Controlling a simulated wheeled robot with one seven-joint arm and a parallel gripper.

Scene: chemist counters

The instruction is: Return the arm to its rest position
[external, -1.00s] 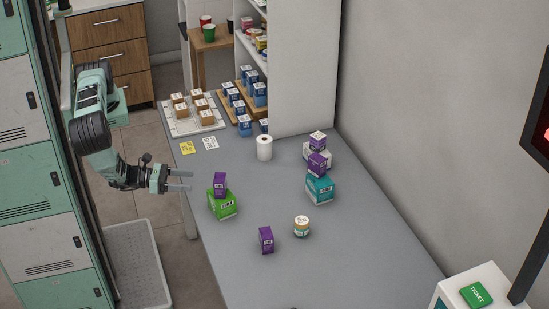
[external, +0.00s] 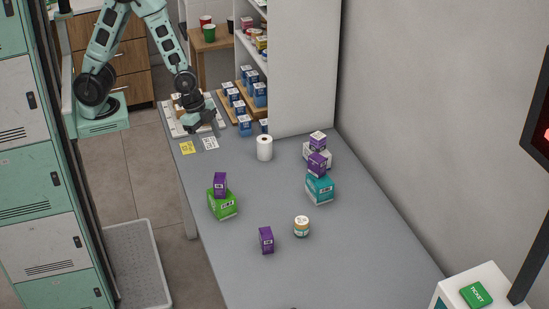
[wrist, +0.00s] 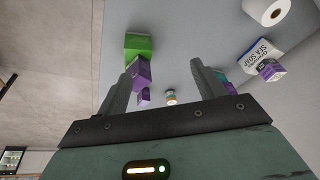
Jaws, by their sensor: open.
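My gripper (external: 203,126) is over the far left part of the grey counter, in front of the white tray, with the arm raised in an arch above my base. In the wrist view my gripper (wrist: 162,80) has its two fingers apart, with nothing held between them. The purple box on the green box (external: 222,205) shows beyond the fingers in the wrist view, well away from them. I cannot tell from the external view how high the fingertips are above the counter.
The white tray (external: 172,127) of small boxes is partly hidden by my gripper. Blue boxes (external: 260,94) stand right of it. A white roll (external: 264,148), a teal box (external: 319,188) with purple boxes, a jar (external: 302,226) and a purple box (external: 266,240) stand on the counter.

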